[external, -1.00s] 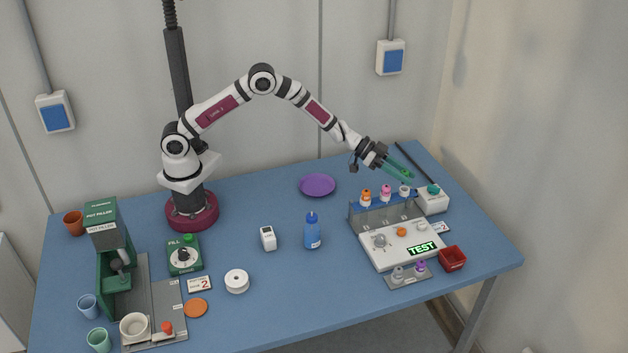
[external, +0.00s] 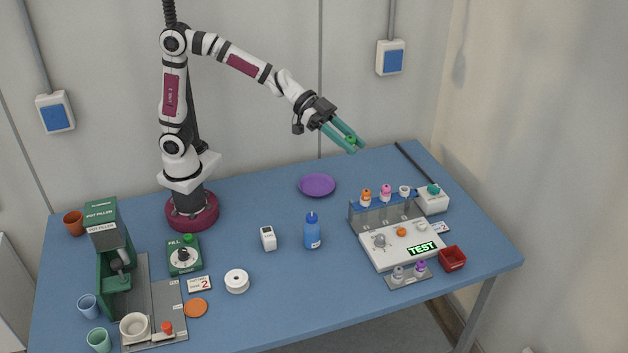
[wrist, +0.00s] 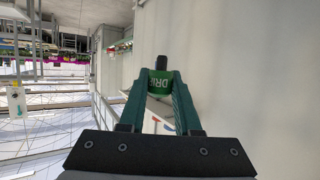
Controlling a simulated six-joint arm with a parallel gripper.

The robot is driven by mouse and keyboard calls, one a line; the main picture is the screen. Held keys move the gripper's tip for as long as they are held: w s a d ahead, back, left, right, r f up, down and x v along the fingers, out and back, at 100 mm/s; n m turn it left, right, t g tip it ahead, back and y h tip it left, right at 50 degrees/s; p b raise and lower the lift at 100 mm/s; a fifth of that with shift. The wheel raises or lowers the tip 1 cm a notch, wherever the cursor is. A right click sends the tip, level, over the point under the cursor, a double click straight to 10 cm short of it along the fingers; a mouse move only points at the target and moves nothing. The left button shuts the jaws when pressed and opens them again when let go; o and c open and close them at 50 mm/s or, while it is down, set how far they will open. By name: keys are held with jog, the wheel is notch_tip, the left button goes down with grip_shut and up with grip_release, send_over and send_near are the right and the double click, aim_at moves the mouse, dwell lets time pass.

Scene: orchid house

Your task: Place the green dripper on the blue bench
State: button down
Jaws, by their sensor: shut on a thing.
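My gripper (external: 350,145) is up in the air above the back right of the blue bench (external: 360,290), apart from everything on it. It is shut on the green dripper (external: 351,139), which shows small between the fingers in the external view. In the wrist view the green dripper (wrist: 161,84) is between the fingertips, with white lettering partly visible and a dark end pointing up in the picture. The fingers hide its sides.
A purple saucer (external: 317,185) lies on the bench left of and below my gripper. A test station (external: 400,247) with small drippers, a red tray (external: 453,259) and a blue bottle (external: 312,232) stand nearby. Bare bench lies between the saucer and the bottle.

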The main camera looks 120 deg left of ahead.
jog(key=s+d+r+h, duration=0.1)
jog(key=s+d+r, duration=0.45)
jog(key=s, duration=0.35)
jog(key=w+a+f+y, duration=0.1)
jog(key=w+a+f, duration=0.7)
jog(key=w, duration=0.4)
jog(key=w+a+f+n+y, duration=0.1)
jog(key=w+a+f, duration=0.1)
jog(key=a+f, duration=0.4)
jog(key=w+a+f+y, duration=0.1)
jog(key=w+a+f, duration=0.1)
jog(key=a+f, duration=0.5)
jog(key=w+a+f+n+y, duration=0.1)
jog(key=w+a+f, duration=0.1)
jog(key=a+f, duration=0.4)
jog(key=shift+w+a+f+n+t, duration=0.3)
jog(key=shift+w+a, duration=0.1)
jog(key=shift+a, duration=0.2)
jog(key=f, duration=0.3)
jog(key=shift+a+f, duration=0.1)
jog(key=shift+a, duration=0.2)
jog(key=shift+f, duration=0.35)
jog(key=shift+f, duration=0.2)
jog(key=c, duration=0.6)
grip_release()
